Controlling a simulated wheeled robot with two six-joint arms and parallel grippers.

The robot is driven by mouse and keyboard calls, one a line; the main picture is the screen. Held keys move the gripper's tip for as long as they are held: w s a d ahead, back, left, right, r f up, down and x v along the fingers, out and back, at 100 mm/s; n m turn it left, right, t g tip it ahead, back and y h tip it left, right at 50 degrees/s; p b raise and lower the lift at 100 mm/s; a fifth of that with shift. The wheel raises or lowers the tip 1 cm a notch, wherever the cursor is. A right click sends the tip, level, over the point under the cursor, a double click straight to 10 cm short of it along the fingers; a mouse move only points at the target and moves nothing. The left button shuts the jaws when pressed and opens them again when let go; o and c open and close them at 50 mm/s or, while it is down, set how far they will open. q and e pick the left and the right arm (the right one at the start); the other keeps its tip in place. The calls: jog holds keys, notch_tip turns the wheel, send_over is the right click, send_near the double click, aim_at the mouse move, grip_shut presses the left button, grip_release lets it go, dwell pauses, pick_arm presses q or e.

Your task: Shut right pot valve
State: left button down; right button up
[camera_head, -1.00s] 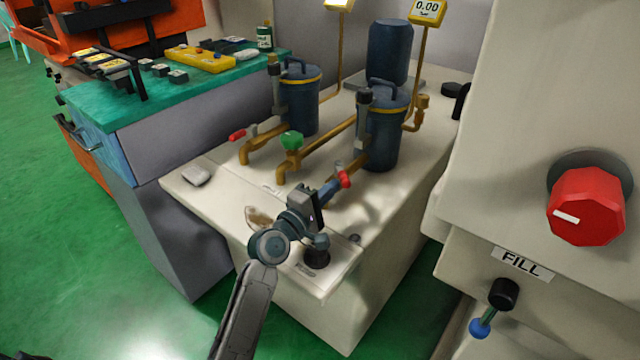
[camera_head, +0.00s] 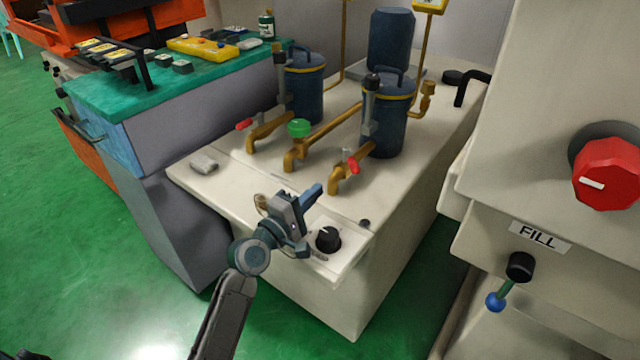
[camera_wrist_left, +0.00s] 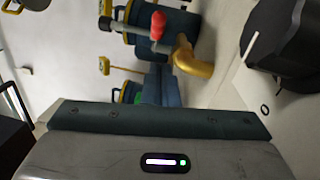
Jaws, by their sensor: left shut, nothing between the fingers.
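The right pot (camera_head: 388,118) is a dark blue cylinder with a yellow band on the cream bench. Its brass pipe ends in a spout at the front, with a red-handled valve (camera_head: 353,164) on top. The red handle (camera_wrist_left: 158,26) also shows in the left wrist view, beside the brass elbow (camera_wrist_left: 190,60). My left gripper (camera_head: 314,191) is shut and empty, in front of and below the spout, apart from the handle. In the wrist view its fingers (camera_wrist_left: 158,85) point toward the pots. My right gripper is not in view.
The left pot (camera_head: 305,90) has its own red handle (camera_head: 244,125). A green valve knob (camera_head: 299,128) sits between the pots. A black knob (camera_head: 327,238) is close to my left gripper. A cream machine with a red knob (camera_head: 606,174) stands at right.

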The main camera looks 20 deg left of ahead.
pick_arm(q)
jog(key=shift+d+v, duration=0.2)
jog(key=shift+v, duration=2.5)
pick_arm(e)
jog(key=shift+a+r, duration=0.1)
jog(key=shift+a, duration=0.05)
pick_arm(q)
jog(key=shift+s+r, duration=0.1)
